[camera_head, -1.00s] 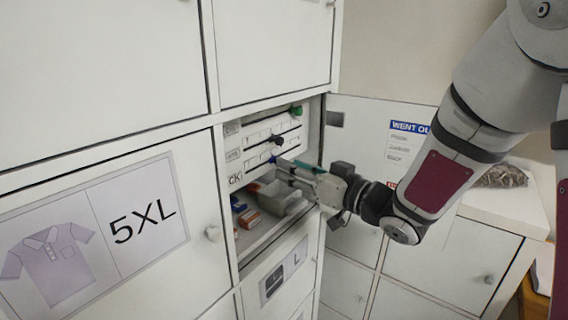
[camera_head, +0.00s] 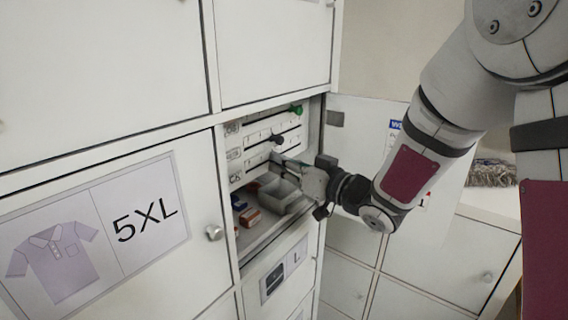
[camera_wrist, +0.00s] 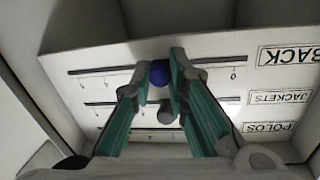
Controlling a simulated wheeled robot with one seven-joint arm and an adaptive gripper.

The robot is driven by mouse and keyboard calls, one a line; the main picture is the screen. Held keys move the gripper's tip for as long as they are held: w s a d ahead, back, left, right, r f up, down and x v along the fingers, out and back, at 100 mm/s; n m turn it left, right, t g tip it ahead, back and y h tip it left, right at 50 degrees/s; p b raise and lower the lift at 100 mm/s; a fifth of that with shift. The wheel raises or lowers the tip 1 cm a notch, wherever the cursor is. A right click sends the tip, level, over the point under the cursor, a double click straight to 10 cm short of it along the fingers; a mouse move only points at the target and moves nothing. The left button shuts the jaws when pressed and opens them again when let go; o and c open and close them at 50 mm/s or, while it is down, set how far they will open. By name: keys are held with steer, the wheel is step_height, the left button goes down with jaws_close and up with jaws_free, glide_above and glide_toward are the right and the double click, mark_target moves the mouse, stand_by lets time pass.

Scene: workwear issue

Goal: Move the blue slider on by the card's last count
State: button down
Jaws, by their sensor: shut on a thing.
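The blue slider (camera_wrist: 160,73) is a round knob on the slot of the BACK row, the top row in the wrist view. My gripper (camera_wrist: 161,66) is shut on it, one teal finger on each side. In the head view my gripper (camera_head: 279,159) reaches into the open compartment at the lowest slot and hides the blue knob. A 0 is printed near the slot's right end in the wrist view; other marks are too small to read. The card (camera_head: 395,127) on the open door is mostly hidden behind my arm, its lines unreadable.
A dark grey knob (camera_head: 277,139) sits on the middle slot and a green knob (camera_head: 296,110) on the top one. Below the sliders are a grey bin (camera_head: 280,196) and small boxes (camera_head: 250,216). Compartment walls stand close around my gripper.

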mark_target(300, 143)
steer(key=w+d+b, duration=0.1)
steer(key=w+d, duration=0.1)
steer(key=w+d+b, duration=0.1)
steer(key=w+d, duration=0.1)
steer(key=w, duration=0.1)
steer(key=w+d+b, duration=0.1)
steer(key=w+d, duration=0.1)
steer(key=w, duration=0.1)
steer(key=shift+w+d, duration=0.15)
steer(key=shift+d, duration=0.05)
steer(key=shift+w+d, duration=0.25)
steer(key=shift+d, duration=0.05)
steer(key=c, duration=1.5)
jaws_free()
